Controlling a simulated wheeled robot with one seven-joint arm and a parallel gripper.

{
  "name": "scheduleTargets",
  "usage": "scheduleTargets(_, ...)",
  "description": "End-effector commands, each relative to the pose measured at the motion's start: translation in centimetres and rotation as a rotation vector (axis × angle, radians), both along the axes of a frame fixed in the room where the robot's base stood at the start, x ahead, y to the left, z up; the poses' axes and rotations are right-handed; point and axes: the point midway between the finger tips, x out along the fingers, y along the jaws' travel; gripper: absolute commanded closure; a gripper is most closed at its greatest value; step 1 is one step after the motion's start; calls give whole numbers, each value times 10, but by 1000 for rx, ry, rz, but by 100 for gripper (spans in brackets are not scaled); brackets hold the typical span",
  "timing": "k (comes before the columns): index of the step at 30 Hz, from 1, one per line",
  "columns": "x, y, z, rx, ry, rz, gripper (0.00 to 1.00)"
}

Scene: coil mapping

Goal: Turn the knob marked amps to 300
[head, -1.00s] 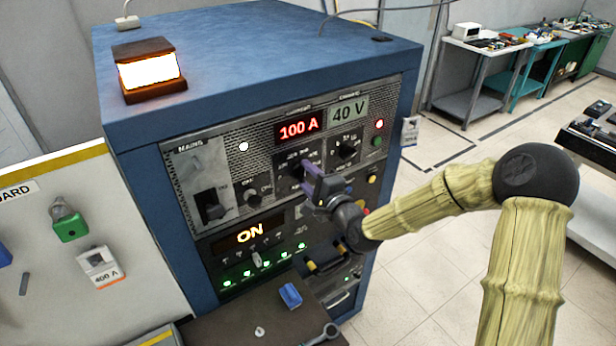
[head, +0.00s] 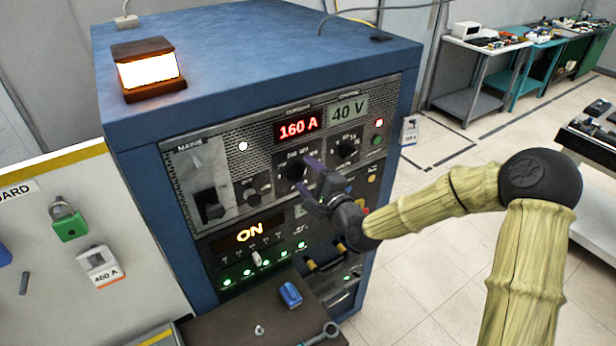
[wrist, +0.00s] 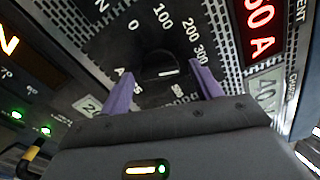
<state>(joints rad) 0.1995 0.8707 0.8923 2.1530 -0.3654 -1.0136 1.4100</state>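The amps knob (head: 296,170) is a dark round knob on the blue cabinet's front panel, below a red readout (head: 298,128) showing 160 A. In the wrist view the knob (wrist: 160,68) lies between my finger tips, with marks 0, 100, 200 and 300 around its dial. My gripper (head: 306,182) is open in front of the knob, its two purple fingers spread apart. The wrist view shows the gripper (wrist: 160,82) with a finger on each side of the knob and visible gaps. Part of the knob's near side is hard to make out.
A second knob (head: 347,149) sits to the right, under the 40 V display (head: 348,110). The mains switch (head: 211,205) and a smaller knob (head: 252,196) are to the left. A brown ledge (head: 230,325) with a blue block (head: 290,294) juts out below.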

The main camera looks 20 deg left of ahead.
Motion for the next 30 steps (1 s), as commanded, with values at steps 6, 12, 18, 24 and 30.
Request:
scheduleTargets(6,-2,-1,0,0,-2,1,36)
scheduleTargets(12,-13,-16,-1,0,-1,1,36)
scheduleTargets(18,-37,-45,-3,-2,-1,-1,36)
scheduleTargets(24,-61,-72,-1,-2,-1,-2,36)
scheduleTargets(30,-80,-95,-3,1,-5,-2,36)
